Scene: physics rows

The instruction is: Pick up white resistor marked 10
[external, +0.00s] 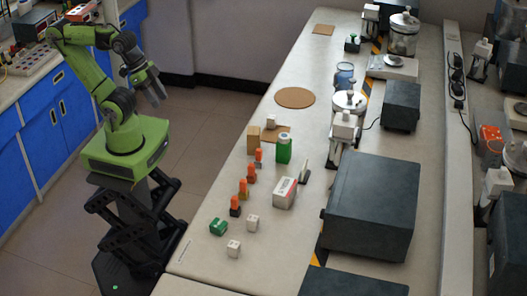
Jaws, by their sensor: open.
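Two small white blocks lie near the front of the long table, one white block (252,223) a little behind the other white block (233,248). A third small white block (271,121) stands farther back beside a wooden block. Any of them may be a resistor; no marking 10 is legible at this size. My gripper (150,93) is open and empty. It points down over the floor, left of the table and well apart from the blocks.
A large dark box (381,210) fills the right side. The table's left edge strip is mostly clear.

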